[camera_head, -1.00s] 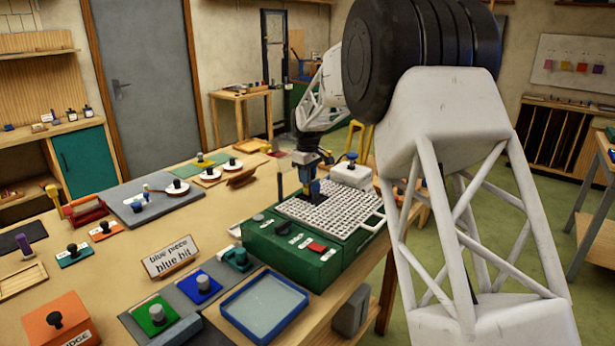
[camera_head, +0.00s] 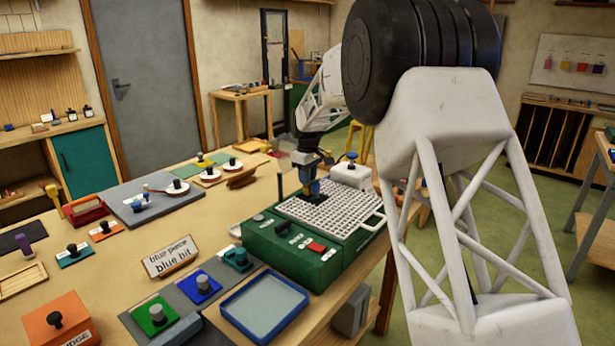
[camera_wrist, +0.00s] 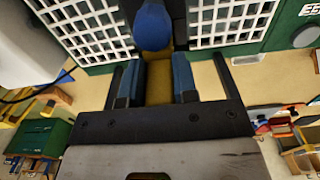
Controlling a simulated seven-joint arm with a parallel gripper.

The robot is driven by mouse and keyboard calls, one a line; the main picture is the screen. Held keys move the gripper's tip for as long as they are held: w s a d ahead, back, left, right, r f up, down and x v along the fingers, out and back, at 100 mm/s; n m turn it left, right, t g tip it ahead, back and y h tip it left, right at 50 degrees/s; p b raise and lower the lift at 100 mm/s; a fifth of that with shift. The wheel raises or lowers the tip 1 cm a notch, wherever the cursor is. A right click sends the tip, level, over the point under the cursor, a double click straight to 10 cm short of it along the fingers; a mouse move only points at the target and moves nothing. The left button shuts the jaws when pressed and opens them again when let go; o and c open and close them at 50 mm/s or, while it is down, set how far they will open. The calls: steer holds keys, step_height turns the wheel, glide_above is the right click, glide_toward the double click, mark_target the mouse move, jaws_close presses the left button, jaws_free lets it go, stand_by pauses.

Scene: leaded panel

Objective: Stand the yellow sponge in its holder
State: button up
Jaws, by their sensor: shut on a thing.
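My gripper (camera_head: 312,182) is over the white grid top of the green grinder (camera_head: 290,262). In the wrist view my gripper (camera_wrist: 158,82) has its blue-padded fingers shut on the yellow sponge (camera_wrist: 159,88), which shows as a yellow block between them. A rounded blue knob (camera_wrist: 152,27) is just beyond the sponge, between two sections of white grid. The sponge's lower end is hidden, and I cannot tell whether it touches the grinder. I cannot make out the holder.
A white box with a blue knob (camera_head: 350,172) stands close behind the grid.

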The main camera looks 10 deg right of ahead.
steer(key=shift+f, duration=1.25)
steer(key=o, duration=1)
steer(key=shift+c, duration=0.2)
steer(key=shift+r, duration=0.15)
steer(key=shift+r, duration=3.75)
steer(key=shift+s+r, duration=0.1)
